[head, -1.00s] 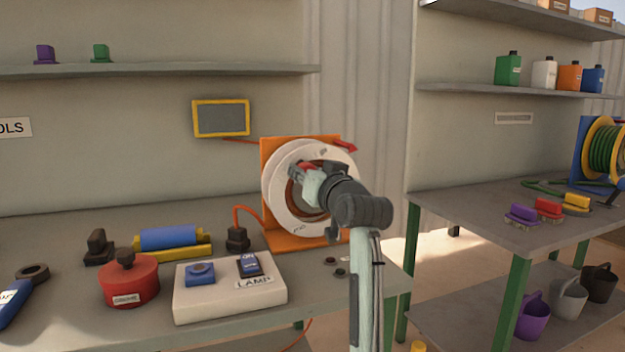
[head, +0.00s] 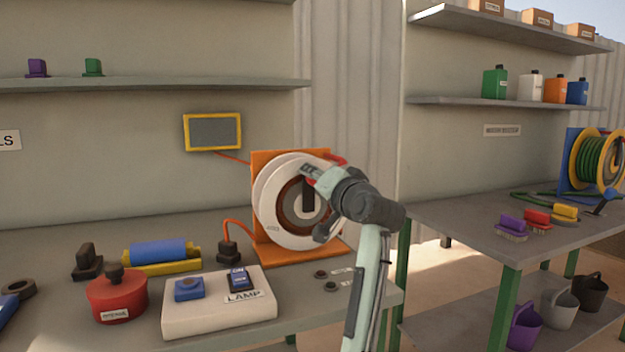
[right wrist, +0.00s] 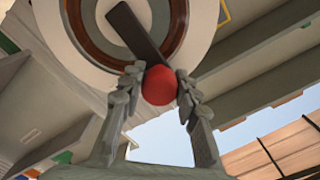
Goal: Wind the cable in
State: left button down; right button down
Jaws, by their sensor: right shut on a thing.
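The cable reel has a white disc (head: 268,205) with a brown ring and stands in an orange frame (head: 262,248) on the bench. An orange cable (head: 236,222) arches from the reel's left side to a black plug (head: 228,252). My right gripper (head: 312,174) is at the upper front of the disc. In the right wrist view, its fingers are shut on the red knob (right wrist: 158,86) at the end of the dark crank arm (right wrist: 133,32). The crank also shows in the head view (head: 308,196), pointing up from the hub. My left gripper is not in view.
A lamp switch box (head: 220,302), a red pot (head: 117,297) and a blue roller (head: 160,251) stand left of the reel on the bench. A second bench (head: 470,222) at right holds brushes and a green hose reel (head: 598,160). A gap separates the benches.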

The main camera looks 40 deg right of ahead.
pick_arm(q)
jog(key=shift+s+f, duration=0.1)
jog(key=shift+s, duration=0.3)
pick_arm(e)
jog(key=shift+r, duration=0.15)
jog(key=shift+d, duration=0.1)
jog(key=c, duration=1.1)
grip_release()
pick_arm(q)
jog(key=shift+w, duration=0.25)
pick_arm(e)
jog(key=v, duration=1.2)
